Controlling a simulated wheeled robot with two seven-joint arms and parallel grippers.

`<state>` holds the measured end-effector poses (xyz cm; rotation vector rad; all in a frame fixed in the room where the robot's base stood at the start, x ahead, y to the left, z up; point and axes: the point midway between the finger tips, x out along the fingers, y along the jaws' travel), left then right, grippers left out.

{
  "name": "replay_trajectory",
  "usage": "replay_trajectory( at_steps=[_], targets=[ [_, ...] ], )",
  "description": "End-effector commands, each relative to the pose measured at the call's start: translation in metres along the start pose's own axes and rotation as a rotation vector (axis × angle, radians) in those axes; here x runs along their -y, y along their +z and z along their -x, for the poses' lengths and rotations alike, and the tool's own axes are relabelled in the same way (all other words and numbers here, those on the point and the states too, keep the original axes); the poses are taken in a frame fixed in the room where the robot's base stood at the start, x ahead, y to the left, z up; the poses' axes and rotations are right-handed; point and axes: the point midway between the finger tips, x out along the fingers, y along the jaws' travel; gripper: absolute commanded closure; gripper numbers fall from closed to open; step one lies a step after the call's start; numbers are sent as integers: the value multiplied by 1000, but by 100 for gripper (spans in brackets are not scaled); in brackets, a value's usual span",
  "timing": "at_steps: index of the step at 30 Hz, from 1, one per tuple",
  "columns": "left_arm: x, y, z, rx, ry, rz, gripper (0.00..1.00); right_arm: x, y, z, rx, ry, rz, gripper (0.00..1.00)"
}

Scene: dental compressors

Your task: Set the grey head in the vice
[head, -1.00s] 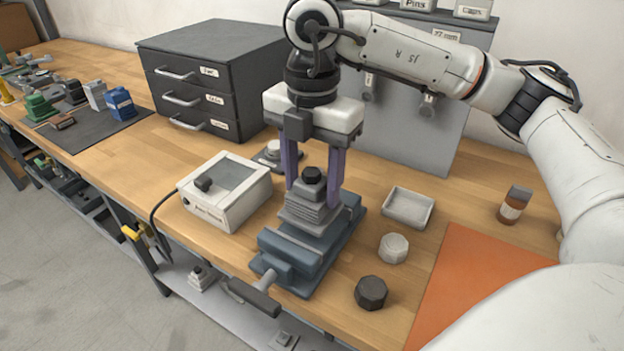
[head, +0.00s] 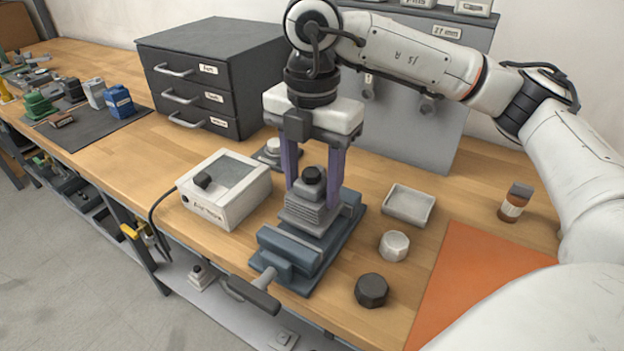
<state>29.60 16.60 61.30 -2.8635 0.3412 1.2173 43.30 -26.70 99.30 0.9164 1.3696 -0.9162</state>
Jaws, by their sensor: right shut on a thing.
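The grey head (head: 309,209) is a ribbed, stepped block with a black knob on top. It is upright at the jaws of the blue-grey vice (head: 290,250) on the bench. My right gripper (head: 314,196) points down from above, its two purple fingers on either side of the head, shut on it. The head's lower end is hidden by the vice's front jaw, so I cannot tell how deep it sits. The vice's handle (head: 262,298) sticks out over the bench's front edge. My left gripper is out of view.
A white box with a grey panel (head: 225,190) stands left of the vice. To its right are an empty tray (head: 409,206), a pale octagonal piece (head: 394,246), a dark octagonal piece (head: 371,291) and an orange mat (head: 470,280). A drawer cabinet (head: 205,85) stands behind.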

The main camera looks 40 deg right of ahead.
Motion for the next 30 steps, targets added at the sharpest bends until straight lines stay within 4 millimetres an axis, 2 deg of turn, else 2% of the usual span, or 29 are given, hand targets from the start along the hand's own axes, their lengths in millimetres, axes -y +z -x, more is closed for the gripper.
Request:
replay_trajectory(
  at_steps=[30],
  targets=[
    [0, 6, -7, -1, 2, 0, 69, -1, 0, -12, 0, 4, 1, 91]
  ],
)
